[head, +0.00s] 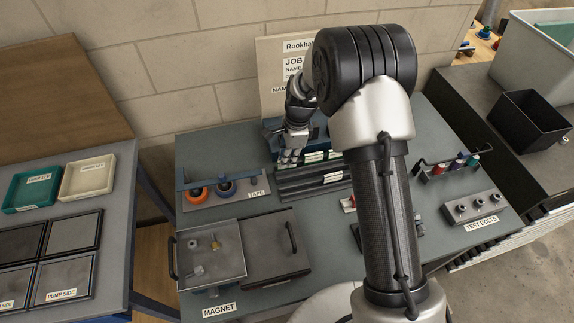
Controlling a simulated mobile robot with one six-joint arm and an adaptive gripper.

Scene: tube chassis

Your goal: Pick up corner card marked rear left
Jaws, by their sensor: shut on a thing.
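My gripper (286,136) is at the back of the middle bench, over the left end of a dark rack (318,178). It is shut on a small card (291,153) with a pale edge, mostly hidden by the fingers. Several small cards with white and green label strips (315,156) are beside it. Their writing is too small to read, so I cannot tell which one is marked rear left. My arm hides part of the rack's right side.
A job board (272,70) stands behind the gripper. Left of the rack is a tape holder (226,190); in front are a tray with small parts (212,255) and a dark handled lid (275,250). Test bolts (478,207) stand at right.

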